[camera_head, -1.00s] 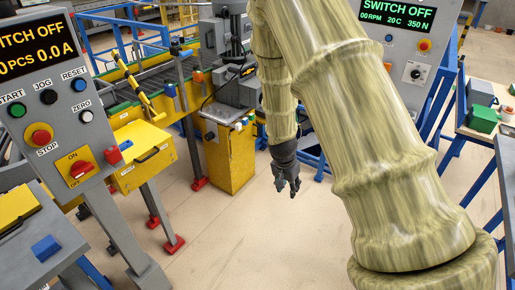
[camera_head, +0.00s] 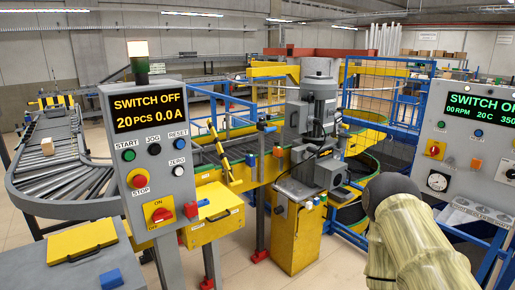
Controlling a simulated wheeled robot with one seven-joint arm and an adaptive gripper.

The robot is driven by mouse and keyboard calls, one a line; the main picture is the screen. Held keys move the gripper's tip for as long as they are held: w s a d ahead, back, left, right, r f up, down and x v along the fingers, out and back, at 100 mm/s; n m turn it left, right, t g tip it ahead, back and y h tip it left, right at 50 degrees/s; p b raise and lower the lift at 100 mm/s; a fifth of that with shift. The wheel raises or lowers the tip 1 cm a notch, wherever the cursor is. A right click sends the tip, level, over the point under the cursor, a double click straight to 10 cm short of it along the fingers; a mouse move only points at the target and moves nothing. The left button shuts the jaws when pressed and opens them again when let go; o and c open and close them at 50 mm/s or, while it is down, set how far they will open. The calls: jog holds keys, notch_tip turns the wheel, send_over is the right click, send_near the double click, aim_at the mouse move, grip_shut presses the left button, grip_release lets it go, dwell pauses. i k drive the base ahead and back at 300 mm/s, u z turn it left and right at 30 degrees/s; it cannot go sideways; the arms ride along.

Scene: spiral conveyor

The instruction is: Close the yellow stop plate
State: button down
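A yellow plate with black stripes (camera_head: 227,166) stands tilted at the side of the conveyor behind the left control panel. Another yellow-and-black striped piece (camera_head: 52,101) is at the far end of the roller conveyor on the left. I cannot tell for certain which of these is the stop plate, nor whether it is open. My gripper is out of view; only a pale, ribbed part of my arm shows at the lower right, well apart from both striped pieces.
The left control panel (camera_head: 133,215) reads SWITCH OFF and 20 PCS. A second panel (camera_head: 462,133) stands at the right. A small box (camera_head: 47,147) sits on the left roller conveyor (camera_head: 60,180). A yellow box (camera_head: 213,222) and a yellow cabinet (camera_head: 296,237) stand between the panels.

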aim_at(211, 130)
jog(key=z, duration=0.3)
jog(key=k, duration=0.4)
jog(key=z, duration=0.75)
jog(key=i, duration=1.3)
jog(key=u, duration=0.9)
jog(key=i, duration=0.8)
jog(key=u, duration=0.95)
